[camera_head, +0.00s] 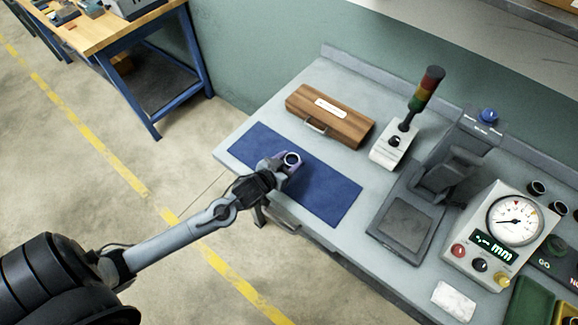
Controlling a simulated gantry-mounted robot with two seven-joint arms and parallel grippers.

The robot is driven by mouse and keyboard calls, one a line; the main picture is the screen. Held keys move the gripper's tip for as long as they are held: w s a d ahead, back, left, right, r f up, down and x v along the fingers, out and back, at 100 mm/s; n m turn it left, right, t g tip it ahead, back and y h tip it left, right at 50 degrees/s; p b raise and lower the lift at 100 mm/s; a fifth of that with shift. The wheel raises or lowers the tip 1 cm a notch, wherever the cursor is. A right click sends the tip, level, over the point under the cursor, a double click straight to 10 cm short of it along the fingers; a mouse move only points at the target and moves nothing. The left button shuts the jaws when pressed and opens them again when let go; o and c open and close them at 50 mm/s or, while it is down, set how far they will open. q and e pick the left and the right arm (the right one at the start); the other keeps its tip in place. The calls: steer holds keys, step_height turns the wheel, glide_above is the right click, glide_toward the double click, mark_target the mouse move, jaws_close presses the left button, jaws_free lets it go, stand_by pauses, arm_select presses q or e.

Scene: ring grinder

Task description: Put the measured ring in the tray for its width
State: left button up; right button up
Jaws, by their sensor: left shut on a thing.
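A small grey metal ring (292,159) shows over the blue mat (333,200). My left gripper (286,163) is shut on the ring at the mat's middle. I cannot tell whether the ring touches the mat. A green tray (528,302) stands at the lower right corner, cut by the frame edge. The gauge box (497,236) with a round dial and a green "mm" display stands at the right. My right gripper is not in view.
A wooden case (330,115) lies behind the mat. A signal light tower (424,96), a dark grey machine (428,200) and a white cloth (454,300) stand or lie to the right. A wooden-topped workbench (100,30) is at the upper left.

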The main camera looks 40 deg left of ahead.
mark_target(289, 167)
arm_select(q)
steer(key=shift+f, duration=1.35)
steer(key=shift+f, duration=0.15)
steer(key=o, duration=1.1)
